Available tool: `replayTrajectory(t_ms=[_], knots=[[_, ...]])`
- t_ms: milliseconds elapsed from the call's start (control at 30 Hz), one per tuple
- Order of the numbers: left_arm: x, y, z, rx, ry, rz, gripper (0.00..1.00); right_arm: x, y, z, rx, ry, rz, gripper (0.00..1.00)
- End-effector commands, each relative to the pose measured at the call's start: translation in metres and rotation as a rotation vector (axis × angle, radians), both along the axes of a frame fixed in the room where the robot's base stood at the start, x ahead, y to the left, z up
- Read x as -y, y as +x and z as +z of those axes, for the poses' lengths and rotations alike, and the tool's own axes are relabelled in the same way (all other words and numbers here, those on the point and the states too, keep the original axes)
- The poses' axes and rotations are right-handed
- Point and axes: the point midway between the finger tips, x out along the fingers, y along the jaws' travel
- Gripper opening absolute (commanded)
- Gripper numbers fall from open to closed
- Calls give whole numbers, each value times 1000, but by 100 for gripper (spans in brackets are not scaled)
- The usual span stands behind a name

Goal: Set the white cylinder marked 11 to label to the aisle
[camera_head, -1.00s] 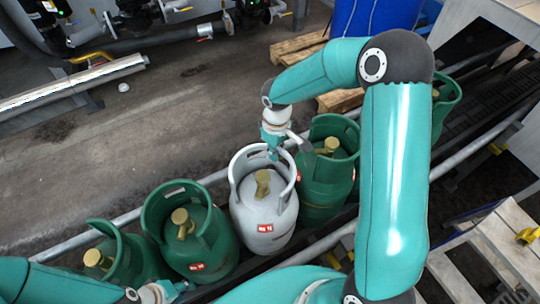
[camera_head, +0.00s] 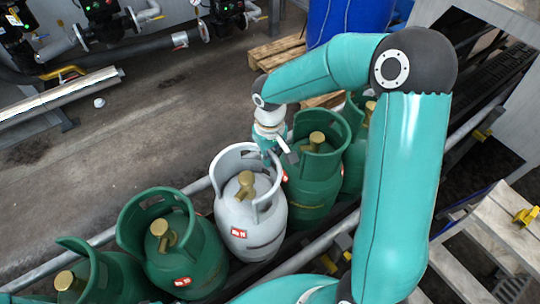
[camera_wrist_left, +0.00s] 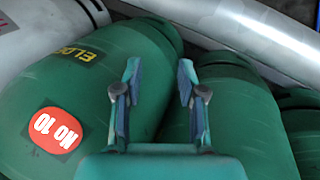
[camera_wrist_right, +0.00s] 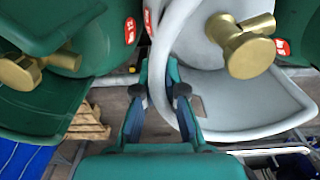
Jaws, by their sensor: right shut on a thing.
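The white cylinder (camera_head: 262,235) stands upright in a row of green cylinders in the head view. Its red label (camera_head: 238,233) is too small to read surely. My right gripper (camera_head: 272,152) is at the far right rim of its collar. In the right wrist view, the right gripper (camera_wrist_right: 160,88) is shut on the white collar (camera_wrist_right: 176,45), with the brass valve (camera_wrist_right: 245,50) inside the collar. My left gripper (camera_wrist_left: 160,80) is open and empty in the left wrist view, over green cylinders, one marked NO 10 (camera_wrist_left: 57,130). The left gripper is outside the head view.
A green cylinder (camera_head: 190,260) stands close on the left and another (camera_head: 312,190) on the right. Rails (camera_head: 300,258) run along the row. Beyond lies open floor (camera_head: 130,130) with pipework and a wooden pallet (camera_head: 275,52). A wooden step (camera_head: 490,235) stands at right.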

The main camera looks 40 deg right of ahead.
Motion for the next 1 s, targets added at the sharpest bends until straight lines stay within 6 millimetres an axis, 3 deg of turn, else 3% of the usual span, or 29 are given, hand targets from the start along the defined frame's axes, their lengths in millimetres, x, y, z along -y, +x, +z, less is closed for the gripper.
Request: replayTrajectory(t_ms=[133, 167, 300, 700, 867, 1000], knots=[[0, 0, 0, 0, 0, 0, 40, -2, 0, 0, -2, 4, -4, 0], [0, 0, 0, 0, 0, 0, 40, -2, 0, 0, -2, 4, -4, 11], [0, 0, 0, 0, 0, 0, 40, -1, 0, 0, -1, 3, -2, 34], [0, 0, 1, 0, 0, 0, 40, 0, 1, 5, 2, 1, 0, 34], [0, 0, 1, 0, 0, 0, 40, 0, 1, 24, 4, 0, 0, 34], [0, 0, 1, 0, 0, 0, 40, 0, 2, 51, 7, -1, 1, 34]])
